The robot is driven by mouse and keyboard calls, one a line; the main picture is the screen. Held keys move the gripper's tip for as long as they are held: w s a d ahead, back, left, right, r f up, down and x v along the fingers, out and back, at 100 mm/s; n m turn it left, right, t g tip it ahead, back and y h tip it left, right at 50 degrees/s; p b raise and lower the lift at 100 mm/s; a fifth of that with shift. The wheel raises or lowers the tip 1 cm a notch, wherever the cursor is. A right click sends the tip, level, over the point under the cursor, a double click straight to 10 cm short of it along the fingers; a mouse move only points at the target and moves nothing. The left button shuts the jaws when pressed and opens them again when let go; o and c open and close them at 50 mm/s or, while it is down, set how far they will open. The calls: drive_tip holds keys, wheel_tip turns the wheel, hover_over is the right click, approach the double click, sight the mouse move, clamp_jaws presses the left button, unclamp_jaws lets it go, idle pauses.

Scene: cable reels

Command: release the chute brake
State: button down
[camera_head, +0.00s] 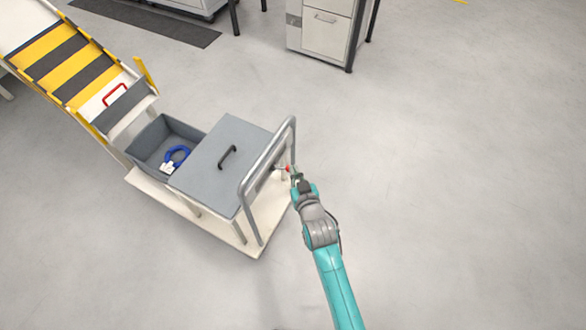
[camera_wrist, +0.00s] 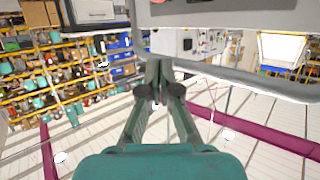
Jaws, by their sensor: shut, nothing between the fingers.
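The chute (camera_head: 62,62) slopes down from the upper left in the head view, with yellow and dark stripes and a red handle (camera_head: 115,94) near its lower end. A small red part (camera_head: 287,168) shows beside the cart's rail, right at my gripper's tip; it may be the brake lever, but it is too small to tell. My gripper (camera_head: 294,174) is just right of the rail. In the wrist view my gripper (camera_wrist: 160,64) has its fingers together with nothing between them. I cannot tell whether it touches the red part.
The rail (camera_wrist: 250,84) crosses close beyond the fingers. A cabinet (camera_head: 326,32) stands behind. The floor at right is clear.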

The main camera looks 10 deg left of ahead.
drive_tip(key=w+a+f, duration=0.1)
drive_tip(key=w, duration=0.1)
drive_tip(key=w+a+f, duration=0.1)
drive_tip(key=w+f, duration=0.1)
drive_tip(key=w+a+f, duration=0.1)
drive_tip(key=w+f, duration=0.1)
drive_tip(key=shift+w, duration=0.2)
drive_tip(key=shift+s+d+f, duration=0.15)
drive_tip(key=shift+s+f, duration=0.15)
drive_tip(key=shift+f, duration=0.05)
